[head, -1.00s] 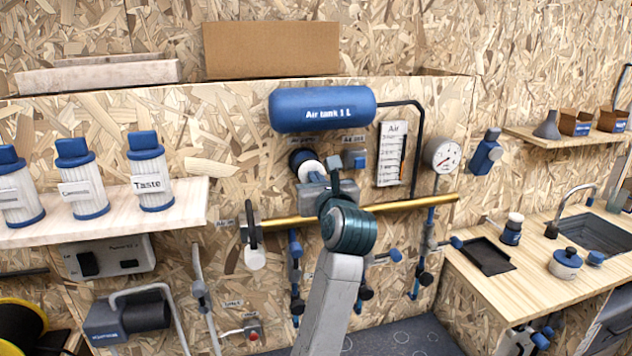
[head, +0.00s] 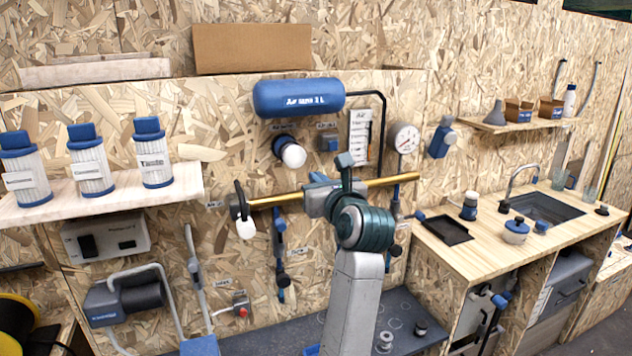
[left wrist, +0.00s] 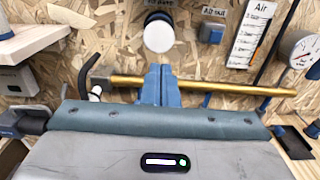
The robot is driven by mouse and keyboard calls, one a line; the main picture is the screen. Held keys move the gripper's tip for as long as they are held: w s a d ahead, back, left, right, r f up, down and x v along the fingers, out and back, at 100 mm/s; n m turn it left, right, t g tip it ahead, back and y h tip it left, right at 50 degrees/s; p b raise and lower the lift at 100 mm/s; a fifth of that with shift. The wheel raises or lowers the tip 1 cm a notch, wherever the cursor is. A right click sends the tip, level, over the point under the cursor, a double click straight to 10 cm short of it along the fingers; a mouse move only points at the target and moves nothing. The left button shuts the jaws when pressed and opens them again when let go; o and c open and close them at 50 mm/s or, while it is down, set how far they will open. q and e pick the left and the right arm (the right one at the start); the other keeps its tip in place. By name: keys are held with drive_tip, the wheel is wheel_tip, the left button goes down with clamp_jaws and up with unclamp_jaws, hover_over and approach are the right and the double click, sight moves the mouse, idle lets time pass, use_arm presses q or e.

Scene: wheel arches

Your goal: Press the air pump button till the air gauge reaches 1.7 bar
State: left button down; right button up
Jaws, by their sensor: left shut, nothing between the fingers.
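The air pump button (head: 293,155) is a white round knob in a dark and blue mount on the board, below the blue air tank (head: 298,98). The knob also shows in the left wrist view (left wrist: 159,33). The round white air gauge (head: 404,138) is on the right; its reading is too small to tell. It shows at the right edge of the left wrist view (left wrist: 306,52). My left gripper (head: 344,161) is shut and empty. In the left wrist view its fingertips (left wrist: 160,69) appear just below the knob, with a visible gap in the picture.
A brass pipe (head: 380,183) runs across behind my gripper. A card marked Air (head: 360,137) and a small blue switch (head: 329,144) are near the button. A shelf (head: 190,186) with filter cartridges is left; a sink counter (head: 470,240) is right.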

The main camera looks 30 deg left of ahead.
use_arm(q)
approach(295, 156)
drive_tip(key=x, duration=0.5)
drive_tip(key=shift+f, duration=0.15)
drive_tip(key=shift+w+a, duration=0.25)
drive_tip(key=shift+a, duration=0.05)
use_arm(e)
drive_tip(key=shift+s+a+r, duration=0.1)
drive_tip(key=shift+s+a, duration=0.05)
drive_tip(key=shift+s, duration=0.3)
use_arm(q)
drive_tip(key=shift+x, duration=1.25)
drive_tip(key=shift+w+a, duration=0.3)
drive_tip(key=shift+a, duration=0.05)
drive_tip(key=shift+v, duration=1.85)
drive_tip(key=shift+w, duration=0.1)
